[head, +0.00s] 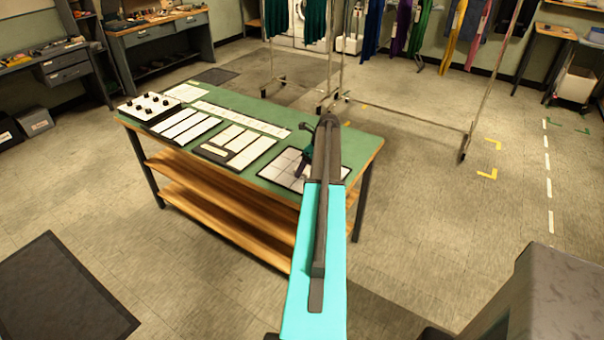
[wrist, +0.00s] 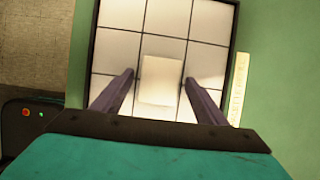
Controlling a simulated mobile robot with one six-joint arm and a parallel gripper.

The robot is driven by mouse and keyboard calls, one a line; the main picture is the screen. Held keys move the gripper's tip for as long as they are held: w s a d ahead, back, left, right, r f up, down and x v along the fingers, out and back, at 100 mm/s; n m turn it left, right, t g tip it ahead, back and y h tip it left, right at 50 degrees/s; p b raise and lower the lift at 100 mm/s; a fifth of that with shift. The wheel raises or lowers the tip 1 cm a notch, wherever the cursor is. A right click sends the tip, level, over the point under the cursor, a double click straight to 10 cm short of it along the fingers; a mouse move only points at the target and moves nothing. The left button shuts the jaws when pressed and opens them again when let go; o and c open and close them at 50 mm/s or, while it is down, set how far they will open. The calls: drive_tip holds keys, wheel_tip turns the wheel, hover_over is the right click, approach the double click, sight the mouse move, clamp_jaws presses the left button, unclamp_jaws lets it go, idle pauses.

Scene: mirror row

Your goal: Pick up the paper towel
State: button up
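A small pale cream square (wrist: 162,80), which looks like the folded paper towel, lies flat on a white gridded board (wrist: 120,44). In the wrist view my gripper (wrist: 159,78) is open, with one finger on each side of the square and gaps between. Whether the fingertips are level with it or above it I cannot tell. In the head view the gridded board (head: 281,167) is at the right end of the green-topped table, partly behind my arm. My gripper (head: 302,168) is over it. I cannot make out the square there.
The green table (head: 345,143) also holds several white panels (head: 235,144) and a white box with black knobs (head: 149,106). A label strip (wrist: 239,88) lies right of the board. Clothes racks (head: 470,120) stand behind. The floor right of the table is open.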

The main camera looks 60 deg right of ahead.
sight(306, 170)
drive_tip(key=c, duration=1)
drive_tip(key=shift+r, duration=0.1)
drive_tip(key=shift+r+b, duration=0.65)
drive_tip(key=shift+r, duration=0.4)
drive_tip(key=shift+s+a+r, duration=0.25)
drive_tip(key=shift+r, duration=0.3)
drive_tip(key=s+a+b, duration=0.1)
drive_tip(key=s+a, duration=0.2)
drive_tip(key=s, duration=0.1)
drive_tip(key=s+a+r+b, duration=0.1)
drive_tip(key=s+a, duration=0.2)
drive_tip(key=s, duration=0.1)
drive_tip(key=s+a+b, duration=0.2)
drive_tip(key=s+a, duration=0.1)
drive_tip(key=s, duration=0.1)
drive_tip(key=shift+s+a+r, duration=0.1)
drive_tip(key=shift+a+r, duration=0.05)
drive_tip(key=shift+r, duration=0.15)
